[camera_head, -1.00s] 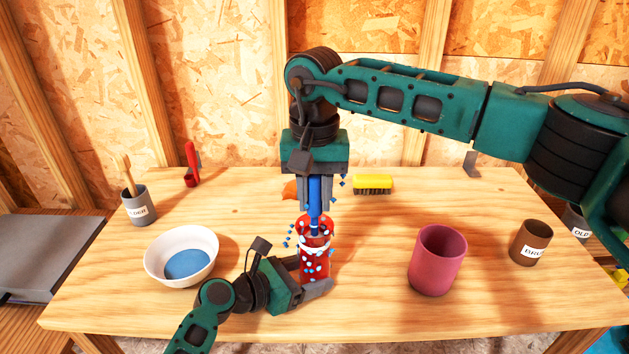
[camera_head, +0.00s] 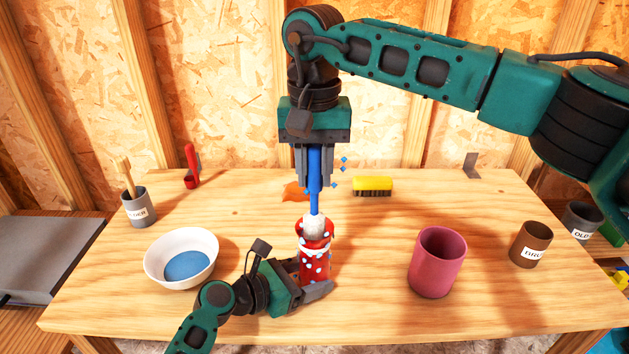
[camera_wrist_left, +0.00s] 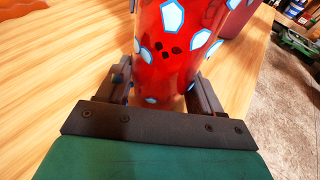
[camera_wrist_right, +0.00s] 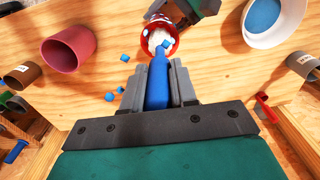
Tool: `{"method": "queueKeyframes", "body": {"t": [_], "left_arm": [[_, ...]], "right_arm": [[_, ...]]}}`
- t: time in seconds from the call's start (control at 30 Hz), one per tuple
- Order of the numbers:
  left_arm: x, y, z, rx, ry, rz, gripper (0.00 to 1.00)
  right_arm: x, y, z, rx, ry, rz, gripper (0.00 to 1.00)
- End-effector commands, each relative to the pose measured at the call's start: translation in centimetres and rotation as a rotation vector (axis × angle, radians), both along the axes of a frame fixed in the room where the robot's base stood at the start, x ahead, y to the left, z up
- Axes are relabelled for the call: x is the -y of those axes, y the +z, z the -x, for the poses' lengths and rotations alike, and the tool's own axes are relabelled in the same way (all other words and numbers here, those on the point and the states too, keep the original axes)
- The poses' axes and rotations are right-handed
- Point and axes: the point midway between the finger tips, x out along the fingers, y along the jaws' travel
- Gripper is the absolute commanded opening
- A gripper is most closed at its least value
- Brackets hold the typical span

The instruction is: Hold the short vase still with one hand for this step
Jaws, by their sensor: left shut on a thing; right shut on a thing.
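The short vase (camera_head: 315,262) is red with pale blue and white spots and stands upright on the bench. My left gripper (camera_head: 312,290) is shut around its lower part; the left wrist view shows the vase (camera_wrist_left: 180,45) between the two fingers. My right gripper (camera_head: 314,180) is above the vase, shut on the blue handle of a brush (camera_head: 314,198) that points down. The brush's whitish head (camera_head: 314,224) is at the vase's mouth; how far it is inside is hidden. In the right wrist view the blue handle (camera_wrist_right: 158,85) runs between the fingers.
A white bowl (camera_head: 155,262) with blue inside stands left. A pink cup (camera_head: 436,262), a brown cup (camera_head: 530,245) and a dark cup (camera_head: 582,222) stand right. A yellow brush (camera_head: 373,184) lies behind. Small blue bits (camera_head: 343,163) show beside the right gripper.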

Motion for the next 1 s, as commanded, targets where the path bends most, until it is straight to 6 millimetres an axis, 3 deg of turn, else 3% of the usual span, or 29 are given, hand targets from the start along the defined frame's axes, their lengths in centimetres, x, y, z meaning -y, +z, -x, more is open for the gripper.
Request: {"method": "queueKeyframes", "body": {"t": [0.7, 1.0], "left_arm": [[0.0, 0.0, 0.0, 0.0, 0.0, 0.0, 0.44], [0.0, 0.0, 0.0, 0.0, 0.0, 0.0, 0.44]], "right_arm": [[0.0, 6.5, 0.0, 0.001, -0.001, 0.0, 0.0], [0.0, 7.1, 0.0, -0.001, 0.0, 0.0, 0.0]]}}
